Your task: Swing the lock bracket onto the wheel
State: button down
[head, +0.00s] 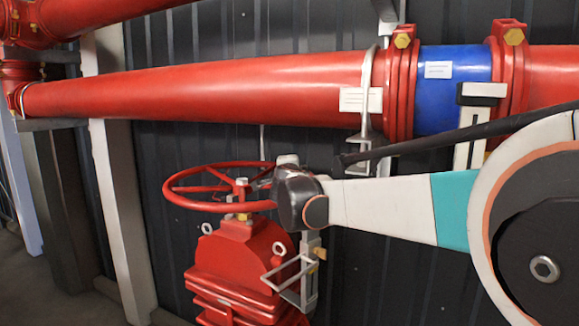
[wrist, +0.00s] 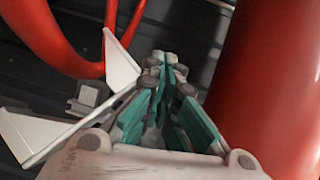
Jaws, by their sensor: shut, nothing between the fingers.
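The red wheel (head: 200,203) lies roughly flat on top of the red valve body (head: 232,262). In the wrist view its curved rim (wrist: 48,35) passes at the upper left. The pale grey metal lock bracket (head: 306,285) hangs at the right side of the valve, below the rim. Pale plates of what looks like this bracket (wrist: 121,62) show left of my gripper in the wrist view. My gripper (wrist: 166,64) is shut and empty, its teal fingers together beside those plates. In the head view my wrist hides the right part of the rim. I cannot tell whether the fingers touch the bracket.
A thick red pipe with a blue section (head: 453,88) runs across above my arm. A large red cylinder (wrist: 272,75) stands close to the right of my fingers in the wrist view. A pale post (head: 119,215) stands left of the wheel. The dark corrugated wall (head: 380,270) is behind.

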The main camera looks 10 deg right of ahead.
jog(key=shift+w+a+f+n+g, duration=0.35)
jog(key=shift+w+n+g, duration=0.05)
jog(key=shift+w, duration=0.15)
jog(key=shift+n+g, duration=0.7)
jog(key=shift+g, duration=0.1)
jog(key=shift+w+a+f, duration=0.55)
jog(key=shift+w+f, duration=0.2)
jog(key=shift+f, duration=0.1)
jog(key=shift+w+a+f, duration=0.55)
jog(key=shift+w+f, duration=0.15)
jog(key=shift+f, duration=0.1)
